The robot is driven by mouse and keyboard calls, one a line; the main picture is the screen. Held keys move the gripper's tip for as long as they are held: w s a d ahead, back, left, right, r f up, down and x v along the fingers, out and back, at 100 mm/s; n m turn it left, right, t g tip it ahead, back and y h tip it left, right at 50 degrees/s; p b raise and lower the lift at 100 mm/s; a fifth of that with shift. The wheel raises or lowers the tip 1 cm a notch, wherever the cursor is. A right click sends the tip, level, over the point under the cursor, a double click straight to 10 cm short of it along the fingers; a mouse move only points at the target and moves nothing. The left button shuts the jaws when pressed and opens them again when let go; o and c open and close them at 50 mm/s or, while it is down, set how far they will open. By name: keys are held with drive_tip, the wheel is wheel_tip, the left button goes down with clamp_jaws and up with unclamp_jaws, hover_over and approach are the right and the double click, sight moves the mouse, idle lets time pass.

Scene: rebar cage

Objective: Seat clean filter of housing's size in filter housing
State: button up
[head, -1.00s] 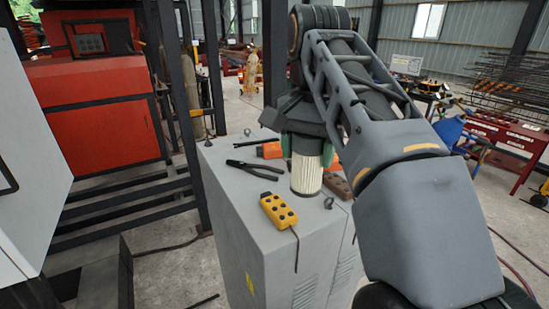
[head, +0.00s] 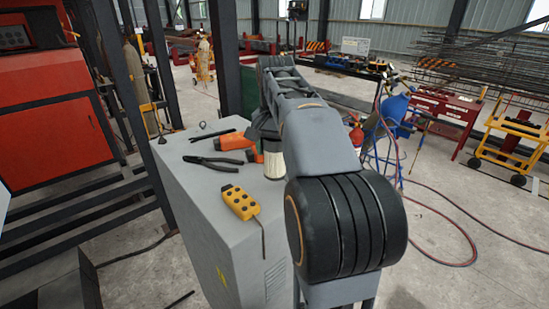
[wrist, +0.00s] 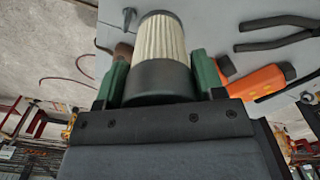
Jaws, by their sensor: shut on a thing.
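A cream pleated filter with a dark end cap (wrist: 162,50) sits between the green fingers of my gripper (wrist: 160,82), which are shut on the cap. In the head view the filter (head: 274,162) shows over the right part of the grey cabinet top, partly behind my arm. My gripper (head: 264,128) is mostly hidden there by my arm. The pleats look pale and clean. I cannot tell whether the filter's far end touches the cabinet top. I cannot make out a filter housing in either view.
The grey cabinet (head: 205,215) carries black pliers (head: 218,162), a yellow button box (head: 240,202) and an orange tool (head: 253,150) close to the filter. A red cart (head: 440,112) and a blue cylinder (head: 392,115) stand behind at right. Hoses cross the floor at right.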

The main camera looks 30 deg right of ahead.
sight(275, 159)
drive_tip(key=shift+w+d+f+p, duration=0.1)
drive_tip(key=shift+f+p, duration=0.1)
drive_tip(key=shift+f, duration=0.7)
drive_tip(key=shift+w+d+f+p, duration=0.1)
drive_tip(key=shift+f+p, duration=0.05)
drive_tip(key=shift+f, duration=0.7)
drive_tip(key=o, duration=1)
drive_tip(key=shift+f, duration=0.1)
drive_tip(key=shift+o, duration=0.2)
